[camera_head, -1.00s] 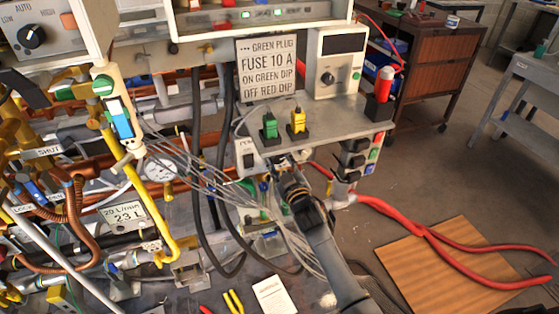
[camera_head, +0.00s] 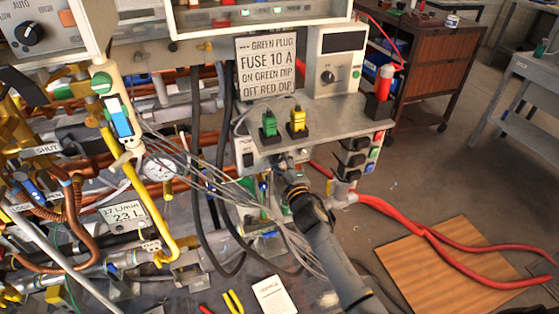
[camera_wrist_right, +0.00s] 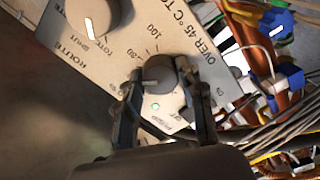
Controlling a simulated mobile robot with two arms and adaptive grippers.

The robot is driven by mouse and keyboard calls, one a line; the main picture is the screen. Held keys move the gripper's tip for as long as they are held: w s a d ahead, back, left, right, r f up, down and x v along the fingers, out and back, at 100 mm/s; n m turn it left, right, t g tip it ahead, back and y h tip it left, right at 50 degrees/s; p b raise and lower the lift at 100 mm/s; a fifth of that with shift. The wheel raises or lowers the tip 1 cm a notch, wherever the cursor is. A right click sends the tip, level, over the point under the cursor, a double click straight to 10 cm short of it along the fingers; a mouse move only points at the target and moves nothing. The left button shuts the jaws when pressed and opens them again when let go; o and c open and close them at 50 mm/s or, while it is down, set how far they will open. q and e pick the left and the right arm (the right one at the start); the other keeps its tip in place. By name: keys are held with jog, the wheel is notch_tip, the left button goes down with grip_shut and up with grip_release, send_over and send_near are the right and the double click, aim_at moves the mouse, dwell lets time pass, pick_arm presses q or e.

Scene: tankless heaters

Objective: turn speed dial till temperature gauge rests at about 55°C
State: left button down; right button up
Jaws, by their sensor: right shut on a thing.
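My right gripper (camera_wrist_right: 161,80) is shut on a round grey knob (camera_wrist_right: 163,70) in the right wrist view, one finger on each side. The knob's panel carries marks for 80 and 100 and the words "OVER 45 °C", partly cut off. In the head view the right gripper (camera_head: 281,164) reaches under the grey shelf, and the arm hides the knob. A round white gauge (camera_head: 158,168) sits among the pipes at left; its needle is too small to read. My left gripper is not in view.
Loose grey wires (camera_head: 215,185) hang left of my right arm. A green plug (camera_head: 269,124) and a yellow plug (camera_head: 297,121) stand on the shelf above. Another dark knob (camera_wrist_right: 108,14) is close by.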

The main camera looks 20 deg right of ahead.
jog(key=shift+f, duration=0.1)
dwell(0.4)
jog(key=o, duration=1.2)
jog(key=shift+c, duration=0.2)
jog(key=s, duration=1.2)
jog(key=shift+d, duration=0.15)
jog(key=s+f+m+g, duration=0.25)
jog(key=s+f, duration=0.25)
jog(key=f, duration=0.6)
jog(key=s+f+m+g+p, duration=0.1)
jog(key=s+f+g, duration=0.3)
jog(key=f, duration=0.8)
jog(key=s+f+m+g, duration=0.2)
jog(key=s+f, duration=0.4)
jog(key=f, duration=0.5)
jog(key=s+d+f+m+g, duration=0.1)
jog(key=s+f, duration=0.4)
jog(key=s, duration=0.6)
jog(key=s+d+f+m+g, duration=0.1)
jog(key=s+f+g, duration=0.3)
jog(key=s, duration=0.7)
jog(key=s+d+f+m+g+p, duration=0.1)
jog(key=s+f+m+g, duration=0.2)
jog(key=s+f, duration=0.4)
jog(key=s, duration=0.4)
jog(key=shift+s+f+h, duration=0.2)
jog(key=shift+s+h, duration=0.1)
jog(key=shift+s, duration=0.1)
